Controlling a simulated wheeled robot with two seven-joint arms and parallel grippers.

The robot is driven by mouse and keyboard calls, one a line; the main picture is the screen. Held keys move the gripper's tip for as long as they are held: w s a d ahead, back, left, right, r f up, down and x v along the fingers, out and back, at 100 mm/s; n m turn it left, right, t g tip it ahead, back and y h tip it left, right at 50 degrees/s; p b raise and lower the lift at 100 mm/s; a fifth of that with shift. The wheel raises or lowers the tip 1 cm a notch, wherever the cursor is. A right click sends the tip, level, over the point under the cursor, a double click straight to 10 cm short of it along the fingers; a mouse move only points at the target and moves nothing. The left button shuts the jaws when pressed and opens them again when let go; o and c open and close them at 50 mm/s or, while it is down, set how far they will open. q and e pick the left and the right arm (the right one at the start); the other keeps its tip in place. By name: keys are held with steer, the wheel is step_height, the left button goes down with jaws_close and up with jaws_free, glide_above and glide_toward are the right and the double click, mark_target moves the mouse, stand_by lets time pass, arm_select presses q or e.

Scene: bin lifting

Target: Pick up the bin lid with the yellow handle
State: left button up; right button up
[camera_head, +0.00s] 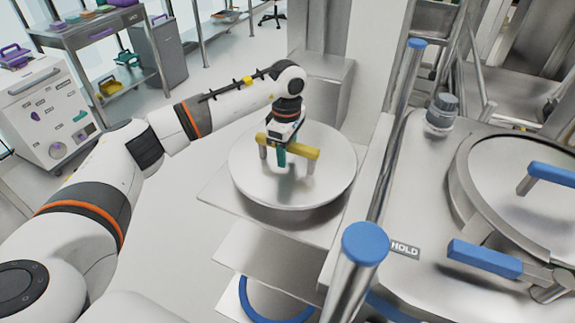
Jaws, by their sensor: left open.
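The bin lid (325,182) is a round, flat, grey metal disc with a yellow bar handle (305,151) on two short posts. It sits level on a bin or stand at the middle of the view. My left gripper (287,155) points down at the handle from above. Its fingers are open, with a teal fingertip visible beside the handle's middle. I cannot tell whether the fingers touch the handle. My right gripper is not in view.
A large metal vessel with blue handles (484,258) and a blue-capped post (365,243) stand close on the right. A white cabinet (50,105) and a shelf cart (95,30) are at the back left. The floor left of the lid is clear.

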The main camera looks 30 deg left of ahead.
arm_select(q)
steer(key=shift+f, duration=0.25)
stand_by(0.4)
jaws_close()
stand_by(1.4)
steer(key=shift+w+r, duration=0.1)
steer(key=shift+r, duration=0.1)
